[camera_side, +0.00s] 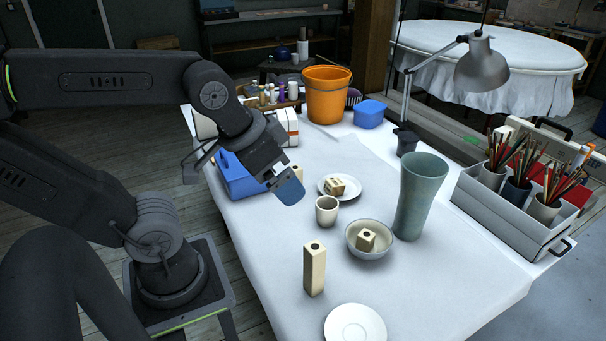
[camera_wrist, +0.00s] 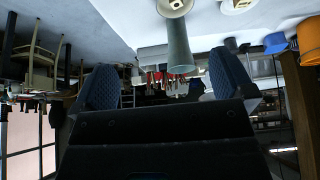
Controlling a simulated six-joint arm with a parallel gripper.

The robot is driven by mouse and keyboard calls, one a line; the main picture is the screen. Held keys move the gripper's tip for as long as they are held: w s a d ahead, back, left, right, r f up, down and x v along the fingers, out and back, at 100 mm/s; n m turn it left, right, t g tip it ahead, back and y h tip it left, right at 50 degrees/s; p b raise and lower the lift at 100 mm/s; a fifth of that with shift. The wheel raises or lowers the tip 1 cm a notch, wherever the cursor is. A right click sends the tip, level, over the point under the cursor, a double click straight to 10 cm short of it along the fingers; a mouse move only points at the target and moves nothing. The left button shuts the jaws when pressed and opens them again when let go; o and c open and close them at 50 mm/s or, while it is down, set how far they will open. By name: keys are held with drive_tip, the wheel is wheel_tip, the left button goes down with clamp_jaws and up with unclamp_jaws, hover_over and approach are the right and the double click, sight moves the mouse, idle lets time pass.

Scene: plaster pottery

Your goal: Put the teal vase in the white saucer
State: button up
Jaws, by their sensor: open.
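The teal vase (camera_side: 420,200) is tall, flares toward its top and stands upright on the white table, right of the bowl. It also shows in the wrist view (camera_wrist: 179,50), beyond the gap between my fingers. The white saucer (camera_side: 355,326) lies empty at the table's near edge, partly cut off by the side picture's bottom. My gripper (camera_side: 288,188) is open and empty above the table's left part, well left of the vase and above the saucer's level. Its two blue finger pads show in the wrist view (camera_wrist: 165,78).
A brush tray (camera_side: 500,215) and a lamp (camera_side: 480,65) stand at right.

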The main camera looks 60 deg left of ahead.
idle(0.4)
drive_tip(key=w+a+f+m+g+y, duration=0.4)
drive_tip(key=w+a+f+m+y, duration=0.1)
drive_tip(key=a+f+m+y, duration=0.15)
drive_tip(key=m+t+y, duration=0.2)
drive_tip(key=m+t, duration=1.2)
drive_tip(key=m, duration=1)
approach(410, 211)
drive_tip(key=x, duration=0.7)
drive_tip(key=shift+w+a, duration=0.15)
drive_tip(key=shift+w, duration=0.15)
drive_tip(key=shift+x, duration=2.65)
drive_tip(key=shift+f, duration=0.1)
drive_tip(key=shift+c, duration=0.3)
